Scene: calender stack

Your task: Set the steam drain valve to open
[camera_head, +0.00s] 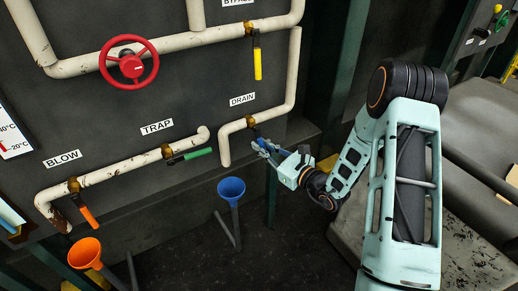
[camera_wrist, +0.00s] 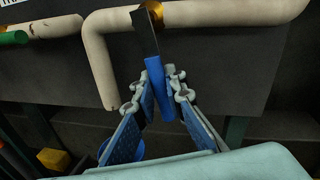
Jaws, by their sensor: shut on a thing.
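The drain valve sits on the cream pipe below the DRAIN label (camera_head: 242,99). Its blue lever handle (camera_wrist: 157,80) hangs down from the brass valve body (camera_wrist: 153,14), at a slight tilt in the wrist view. My gripper (camera_head: 266,147) is at this handle, with its two fingers (camera_wrist: 168,98) on either side of the blue grip, shut on it. In the head view the fingers hide most of the handle. The open pipe end (camera_head: 225,162) points down to the left of my gripper.
A green-handled TRAP valve (camera_head: 190,155) and an orange-handled BLOW valve (camera_head: 88,215) are to the left. A yellow lever (camera_head: 257,63) hangs above, and a red handwheel (camera_head: 129,64) is at upper left. A blue funnel (camera_head: 231,188) stands below the pipe end, an orange funnel (camera_head: 85,252) at lower left.

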